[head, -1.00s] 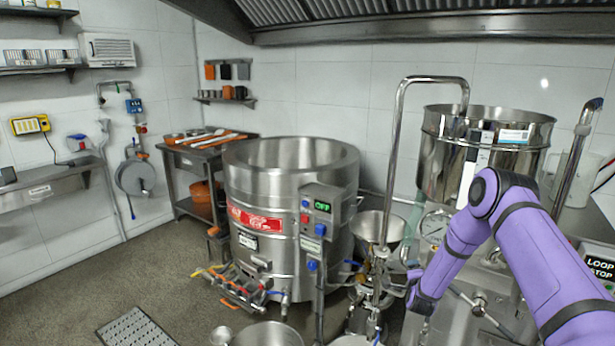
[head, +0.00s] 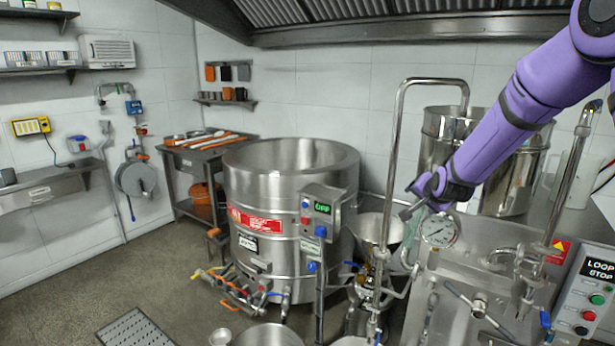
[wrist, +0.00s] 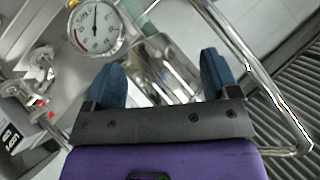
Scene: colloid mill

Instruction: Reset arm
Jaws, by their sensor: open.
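My purple arm reaches in from the upper right in the head view. My gripper (head: 415,204) is at its lower end, in front of the right-hand steel hopper (head: 506,190) and close to the pressure gauge (head: 438,230). In the wrist view my gripper (wrist: 163,80) shows two dark blue fingers spread apart with nothing held between them. The gauge (wrist: 96,27) lies beyond the left finger there. A bent steel pipe (wrist: 262,75) runs along the right side of the wrist view.
A large steel vat (head: 275,215) with a control box (head: 322,210) stands mid-room. A tall bent pipe (head: 397,140) rises beside my gripper. The LOOP STOP panel (head: 590,295) is at lower right. Open floor (head: 70,290) lies at left.

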